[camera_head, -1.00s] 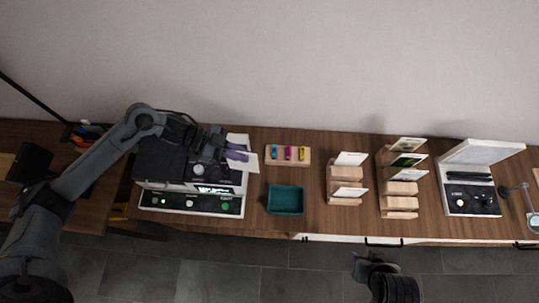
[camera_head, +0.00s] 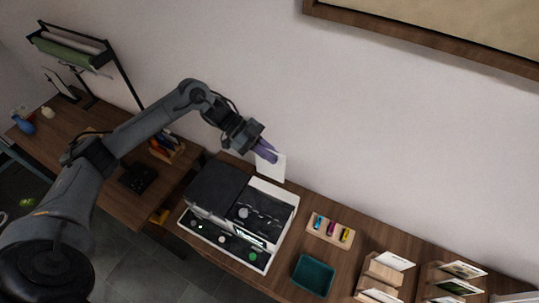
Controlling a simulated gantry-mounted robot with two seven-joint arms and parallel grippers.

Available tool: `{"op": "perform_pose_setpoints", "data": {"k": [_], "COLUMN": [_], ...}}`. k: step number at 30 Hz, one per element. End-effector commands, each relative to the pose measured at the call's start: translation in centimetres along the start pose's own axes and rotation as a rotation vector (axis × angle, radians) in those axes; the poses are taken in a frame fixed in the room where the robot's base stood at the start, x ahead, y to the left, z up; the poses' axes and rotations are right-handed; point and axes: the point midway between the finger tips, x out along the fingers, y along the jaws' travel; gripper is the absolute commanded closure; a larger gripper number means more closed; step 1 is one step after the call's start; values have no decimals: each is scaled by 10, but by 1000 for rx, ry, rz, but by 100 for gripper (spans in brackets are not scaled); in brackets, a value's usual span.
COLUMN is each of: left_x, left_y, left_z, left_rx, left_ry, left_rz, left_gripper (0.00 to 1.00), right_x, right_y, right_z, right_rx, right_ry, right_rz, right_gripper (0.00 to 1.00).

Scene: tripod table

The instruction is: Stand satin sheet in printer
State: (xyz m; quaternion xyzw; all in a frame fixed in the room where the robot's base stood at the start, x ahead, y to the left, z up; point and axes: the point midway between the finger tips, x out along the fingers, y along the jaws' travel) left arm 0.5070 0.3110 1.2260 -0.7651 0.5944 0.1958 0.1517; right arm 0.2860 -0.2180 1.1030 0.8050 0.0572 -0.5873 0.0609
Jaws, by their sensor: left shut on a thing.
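My left gripper (camera_head: 266,152) is shut on a white sheet (camera_head: 272,168), with its purple fingers at the sheet's upper left part. The sheet hangs upright behind the printer's back right corner. I cannot tell whether its lower edge touches the printer. The printer (camera_head: 240,217) is a black and white machine on the wooden table, with a control panel and a small lit display along its front. My right gripper is not in this view.
A teal tray (camera_head: 313,276) and a wooden block with several coloured cartridges (camera_head: 330,230) stand right of the printer. Wooden card racks (camera_head: 382,270) stand farther right. A second table (camera_head: 105,170) with a roll stand (camera_head: 70,45) is at left. The wall is behind.

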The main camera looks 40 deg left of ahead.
Motion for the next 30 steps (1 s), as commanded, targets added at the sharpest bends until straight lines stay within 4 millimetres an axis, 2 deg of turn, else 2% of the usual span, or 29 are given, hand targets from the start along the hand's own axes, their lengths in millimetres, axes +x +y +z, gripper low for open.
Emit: {"op": "perform_pose_setpoints", "data": {"k": [30], "left_x": [64], "left_y": [0], "left_z": [117], "left_rx": [1], "left_ry": [0], "left_rz": [-1], "left_gripper": [100], "right_x": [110], "right_y": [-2], "right_z": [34], "right_rx": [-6], "right_ry": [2], "right_rz": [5], "right_gripper": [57]}}
